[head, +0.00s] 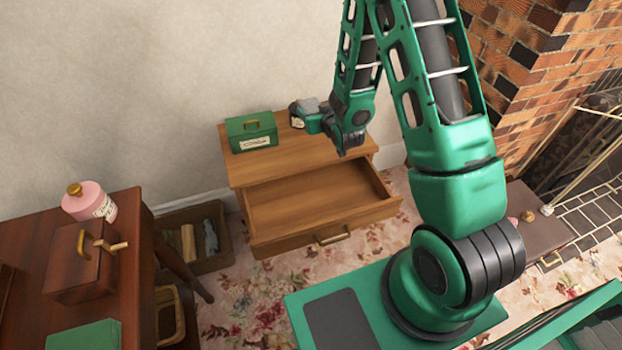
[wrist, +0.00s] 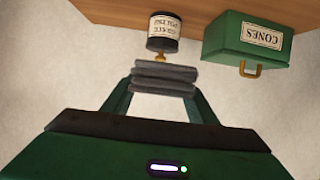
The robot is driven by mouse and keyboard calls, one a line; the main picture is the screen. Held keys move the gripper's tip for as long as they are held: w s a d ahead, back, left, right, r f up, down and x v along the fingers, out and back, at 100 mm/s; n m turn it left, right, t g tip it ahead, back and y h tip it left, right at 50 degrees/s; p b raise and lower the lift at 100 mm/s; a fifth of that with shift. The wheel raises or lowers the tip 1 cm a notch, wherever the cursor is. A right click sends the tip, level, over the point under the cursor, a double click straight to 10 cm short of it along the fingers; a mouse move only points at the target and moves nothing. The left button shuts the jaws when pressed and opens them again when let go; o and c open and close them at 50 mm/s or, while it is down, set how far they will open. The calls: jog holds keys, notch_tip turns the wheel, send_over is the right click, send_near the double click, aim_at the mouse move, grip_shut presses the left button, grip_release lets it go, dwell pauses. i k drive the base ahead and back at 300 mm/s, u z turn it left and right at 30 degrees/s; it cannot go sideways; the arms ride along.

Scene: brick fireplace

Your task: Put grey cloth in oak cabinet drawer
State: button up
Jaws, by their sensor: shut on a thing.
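The grey cloth (wrist: 163,78) is folded in a flat stack between the fingers of my gripper (wrist: 163,88) in the wrist view. My gripper is shut on it. In the head view my gripper (head: 315,119) is over the back of the oak cabinet (head: 338,151), and the cloth (head: 310,105) shows as a small grey patch there. Whether the cloth touches the top is unclear. The cabinet's drawer (head: 335,235) is pulled open toward the front, and its visible inside is empty.
A green box labelled CONES (head: 252,131) and a dark labelled jar (wrist: 163,32) stand on the cabinet top. A dark table (head: 35,215) at left holds a pink jar (head: 90,201) and a brown box (head: 80,262). A brick fireplace (head: 540,60) is at right.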

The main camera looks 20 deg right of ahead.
aim_at(301, 209)
jog(key=u, duration=0.95)
jog(key=k, duration=1.8)
jog(key=z, duration=0.95)
jog(key=i, duration=1.65)
jog(key=u, duration=0.05)
